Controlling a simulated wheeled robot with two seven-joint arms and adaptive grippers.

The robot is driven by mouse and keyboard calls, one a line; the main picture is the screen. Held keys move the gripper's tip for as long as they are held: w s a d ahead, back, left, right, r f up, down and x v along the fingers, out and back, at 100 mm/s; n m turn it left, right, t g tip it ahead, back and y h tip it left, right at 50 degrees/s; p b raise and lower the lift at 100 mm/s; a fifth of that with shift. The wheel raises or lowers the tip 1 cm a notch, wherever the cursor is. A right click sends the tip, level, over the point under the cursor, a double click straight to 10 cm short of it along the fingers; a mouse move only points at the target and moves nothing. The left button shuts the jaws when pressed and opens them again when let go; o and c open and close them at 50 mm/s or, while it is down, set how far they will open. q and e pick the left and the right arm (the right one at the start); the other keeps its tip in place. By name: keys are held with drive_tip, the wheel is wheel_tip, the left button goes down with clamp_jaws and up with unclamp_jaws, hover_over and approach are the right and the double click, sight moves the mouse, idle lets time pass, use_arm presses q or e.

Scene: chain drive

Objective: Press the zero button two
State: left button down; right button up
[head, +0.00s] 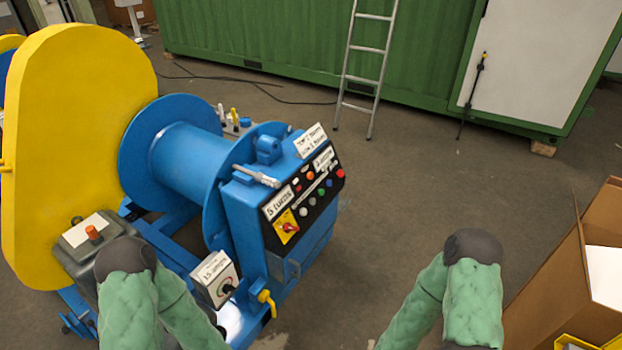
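A blue winch-like machine with a drum (190,155) stands at the left. Its black control panel (312,208) carries several small round buttons: a white button (303,212), a green button (321,191), a blue button (329,183), a red button (340,173) and an orange button (310,176). A red rotary switch (289,227) sits on a yellow plate at the panel's lower left. The button markings are too small to read, so I cannot tell which is the zero button. My green-sleeved arms show at the bottom; neither gripper is visible.
A yellow guard (75,150) covers the machine's left end. A grey box with an orange knob (93,232) and a dial box (215,278) stand near my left arm. A cardboard box (560,285) is at the right. Floor (410,190) right of the panel is clear.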

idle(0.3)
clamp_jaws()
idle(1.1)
